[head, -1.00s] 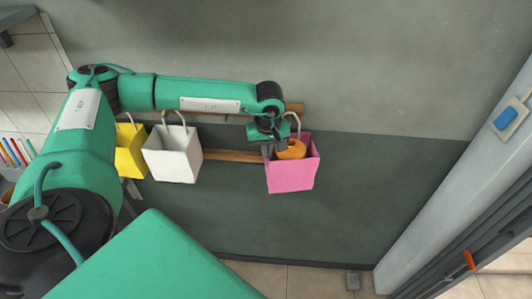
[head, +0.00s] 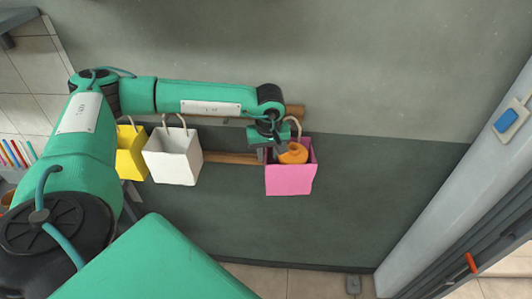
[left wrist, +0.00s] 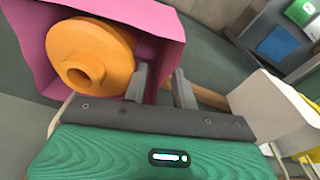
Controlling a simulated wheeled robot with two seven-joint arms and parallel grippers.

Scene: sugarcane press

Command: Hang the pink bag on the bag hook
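The pink bag (head: 290,181) is at the right end of the upper wooden rail (head: 295,111), upright, with an orange round object (head: 293,154) inside. Its pale handle (head: 292,120) loops up to the rail end; the hook contact is hidden behind my arm. My left gripper (head: 266,153) is at the bag's upper left edge. In the left wrist view its fingers (left wrist: 160,86) are apart, one on each side of the pink wall (left wrist: 168,62), not visibly clamping it. My right gripper is not in view.
A white bag (head: 173,160) and a yellow bag (head: 130,158) hang to the left on the rail. A lower wooden rail (head: 232,158) runs behind. A grey door frame with a blue switch (head: 506,119) stands at the right. The wall right of the pink bag is clear.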

